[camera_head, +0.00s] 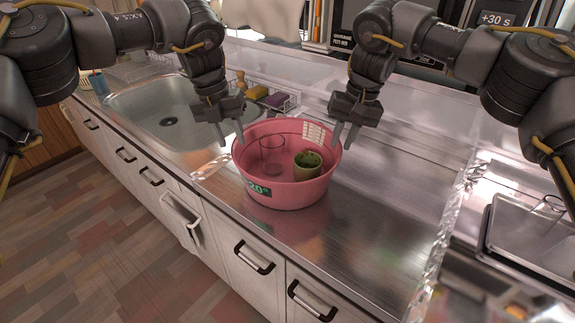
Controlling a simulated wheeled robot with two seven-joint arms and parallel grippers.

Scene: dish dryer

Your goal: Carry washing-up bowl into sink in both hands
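The pink washing-up bowl (287,196) stands upright on the steel counter, just right of the sink. It holds a clear glass (272,155) and a green cup (307,164). The steel sink (135,104) is to the left and looks empty, with a drain in its floor. My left gripper (231,138) is open at the bowl's left rim, fingers pointing down. My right gripper (345,141) is open at the bowl's right rim, fingers pointing down. I cannot tell whether the fingers touch the rim.
A wire caddy (275,101) with sponges stands behind the sink. A metal tray (535,235) lies at the far right. The counter right of the bowl (390,200) is clear. Drawers with dark handles (253,258) line the front, and a cloth (183,220) hangs there.

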